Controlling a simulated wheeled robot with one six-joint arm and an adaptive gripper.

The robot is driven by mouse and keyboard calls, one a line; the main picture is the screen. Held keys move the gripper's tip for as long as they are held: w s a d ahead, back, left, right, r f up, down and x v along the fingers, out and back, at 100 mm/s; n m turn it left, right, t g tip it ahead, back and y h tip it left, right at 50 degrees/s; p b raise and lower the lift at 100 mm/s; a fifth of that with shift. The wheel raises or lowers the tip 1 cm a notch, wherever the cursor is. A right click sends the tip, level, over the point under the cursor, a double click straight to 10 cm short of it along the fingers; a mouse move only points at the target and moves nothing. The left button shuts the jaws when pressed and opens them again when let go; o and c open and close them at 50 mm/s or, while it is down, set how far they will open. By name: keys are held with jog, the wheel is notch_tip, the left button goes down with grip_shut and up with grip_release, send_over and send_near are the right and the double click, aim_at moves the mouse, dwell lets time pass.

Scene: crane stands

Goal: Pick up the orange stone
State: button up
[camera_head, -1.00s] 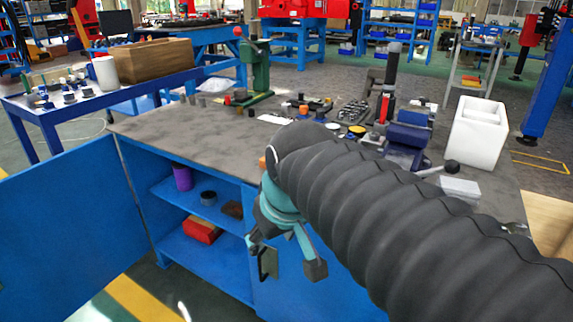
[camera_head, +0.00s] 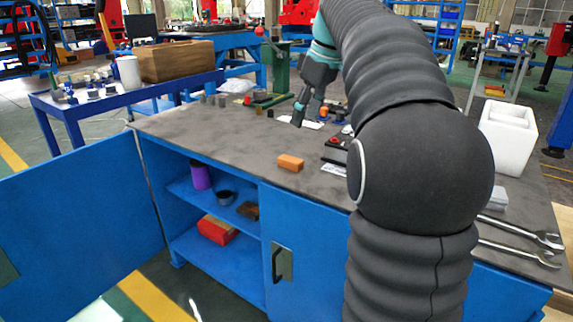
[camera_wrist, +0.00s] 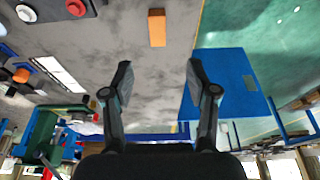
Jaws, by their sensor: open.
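The orange stone (camera_head: 290,162) is a small rectangular block lying on the grey bench top near its front edge, above the closed blue door. It also shows at the top middle of the wrist view (camera_wrist: 157,28). My gripper (camera_head: 310,110) is over the back part of the bench top, farther back than the stone. In the wrist view my gripper (camera_wrist: 160,90) has its two dark fingers spread apart with nothing between them, and the stone lies beyond the fingertips, apart from them.
The blue workbench has open shelves with a purple cup (camera_head: 201,176) and a red box (camera_head: 217,229). Small parts and a green press (camera_head: 276,70) stand at the back. Wrenches (camera_head: 520,240) lie at the right. The bench top left of the stone is clear.

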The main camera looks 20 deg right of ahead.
jog(key=b, duration=0.2)
send_over(290, 159)
jog(key=s, duration=0.2)
jog(key=f, duration=0.7)
jog(key=shift+d+f, duration=0.2)
jog(key=shift+d, duration=0.2)
jog(key=shift+w+x, duration=0.1)
jog(key=shift+x, duration=1.2)
jog(key=shift+w+x, duration=0.15)
jog(key=shift+x, duration=1.15)
jog(key=shift+d+r, duration=0.1)
jog(key=shift+d, duration=0.05)
grip_shut()
